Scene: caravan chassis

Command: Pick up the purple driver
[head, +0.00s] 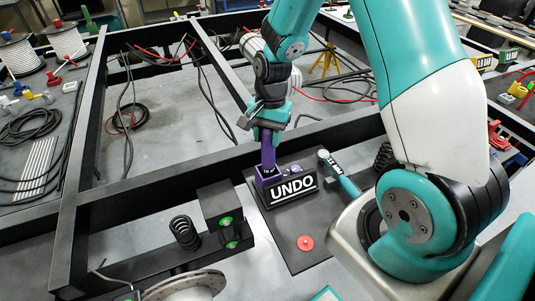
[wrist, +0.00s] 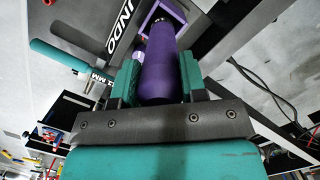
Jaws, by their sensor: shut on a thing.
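The purple driver (head: 268,155) stands about upright at the left end of the black block marked UNDO (head: 292,189). My gripper (head: 269,128) is shut on the driver's upper part from above. In the wrist view the thick purple handle of the driver (wrist: 165,62) lies between the two teal fingers of my gripper (wrist: 160,78). The driver's lower end meets a purple-edged holder (head: 266,179) beside the UNDO block. I cannot tell whether its tip is inside the holder or just clear of it.
Black chassis beams (head: 150,185) run around. A coil spring (head: 185,233) stands at left. Cables hang behind.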

